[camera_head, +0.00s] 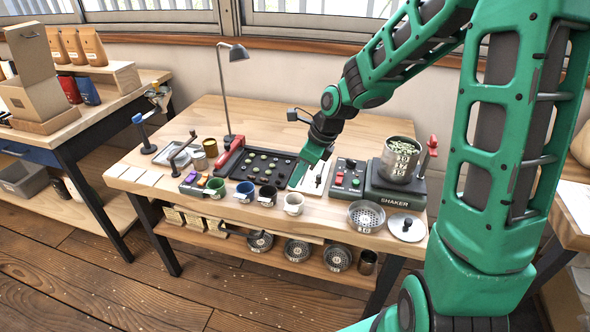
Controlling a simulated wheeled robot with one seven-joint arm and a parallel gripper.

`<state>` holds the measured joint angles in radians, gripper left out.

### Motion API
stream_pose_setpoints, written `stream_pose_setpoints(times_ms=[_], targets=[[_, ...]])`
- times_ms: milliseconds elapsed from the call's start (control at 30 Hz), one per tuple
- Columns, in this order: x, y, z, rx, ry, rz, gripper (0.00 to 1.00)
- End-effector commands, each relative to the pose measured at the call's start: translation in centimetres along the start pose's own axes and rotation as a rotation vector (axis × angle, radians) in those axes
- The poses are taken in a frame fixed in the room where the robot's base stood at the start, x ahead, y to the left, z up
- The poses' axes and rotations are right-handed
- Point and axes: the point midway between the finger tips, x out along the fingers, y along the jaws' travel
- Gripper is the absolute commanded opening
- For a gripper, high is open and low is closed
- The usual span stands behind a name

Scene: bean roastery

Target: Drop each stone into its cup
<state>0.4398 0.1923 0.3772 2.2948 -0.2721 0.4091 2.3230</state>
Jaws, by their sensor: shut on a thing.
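My gripper (297,183) points down to the right of the tray, above and behind the white cup. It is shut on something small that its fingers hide. A white sheet (318,176) lies just right of it.
A shaker machine (385,190) carrying a metal canister (399,158) stands at the right. A lamp (226,95) rises behind the tray. A sieve (366,215) and a lid (406,228) lie at front right. The table's back left is clear.

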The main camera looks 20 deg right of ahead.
Motion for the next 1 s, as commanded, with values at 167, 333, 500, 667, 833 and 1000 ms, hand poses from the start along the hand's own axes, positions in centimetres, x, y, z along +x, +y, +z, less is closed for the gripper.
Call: stream_pose_setpoints(times_ms=[167, 333, 500, 667, 833, 1000], targets=[[0.9, -0.2, -0.8, 0.011, 0.002, -0.001, 0.00], [2.3, -0.3, -1.6, 0.012, 0.002, -0.001, 0.00], [3.6, -0.4, -2.1, 0.011, 0.001, -0.002, 0.00], [4.2, -0.4, -2.4, 0.011, 0.001, -0.002, 0.00], [4.5, -0.4, -2.4, 0.010, 0.001, -0.003, 0.00], [4.5, -0.4, -2.4, 0.010, 0.001, -0.003, 0.00]])
